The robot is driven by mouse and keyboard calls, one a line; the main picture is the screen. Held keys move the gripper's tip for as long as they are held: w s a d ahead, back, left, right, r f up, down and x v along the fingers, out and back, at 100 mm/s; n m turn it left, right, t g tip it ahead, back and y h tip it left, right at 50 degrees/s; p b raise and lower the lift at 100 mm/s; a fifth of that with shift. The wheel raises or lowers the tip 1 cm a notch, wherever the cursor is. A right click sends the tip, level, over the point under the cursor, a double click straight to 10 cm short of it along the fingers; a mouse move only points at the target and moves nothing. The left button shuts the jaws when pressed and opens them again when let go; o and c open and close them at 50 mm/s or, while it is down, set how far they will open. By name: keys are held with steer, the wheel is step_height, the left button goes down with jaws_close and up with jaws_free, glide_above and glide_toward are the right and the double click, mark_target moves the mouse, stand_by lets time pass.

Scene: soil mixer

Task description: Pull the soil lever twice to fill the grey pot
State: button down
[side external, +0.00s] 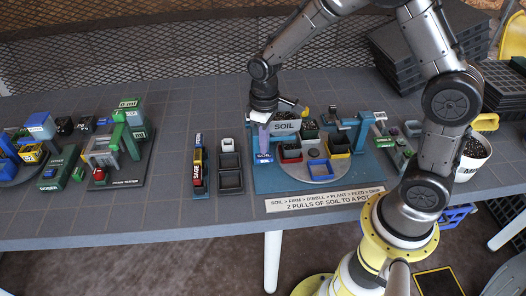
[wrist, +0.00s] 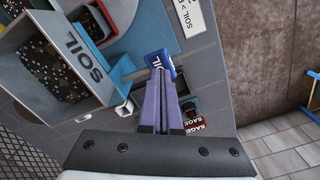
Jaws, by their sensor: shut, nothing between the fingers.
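The soil lever's blue handle, labelled SOIL (side external: 264,157), is at the left of the turntable station; it also shows in the wrist view (wrist: 160,64). My gripper (side external: 264,143) points down just above it, its purple fingers together and empty. In the wrist view the fingertips (wrist: 161,74) meet the handle's edge; I cannot tell whether they touch it. The grey SOIL hopper (side external: 285,126) stands behind, filled with dark soil.
A round turntable (side external: 311,178) on a blue base holds a red pot (side external: 291,153), a blue pot (side external: 320,169) and others. The SAGE holder (side external: 197,171) is left of the tray (side external: 230,182). A sign (side external: 325,200) lies in front.

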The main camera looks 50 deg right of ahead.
mark_target(264, 156)
stand_by(0.4)
steer(key=shift+f, duration=2.15)
steer(key=shift+r, duration=2.15)
steer(key=shift+r, duration=2.5)
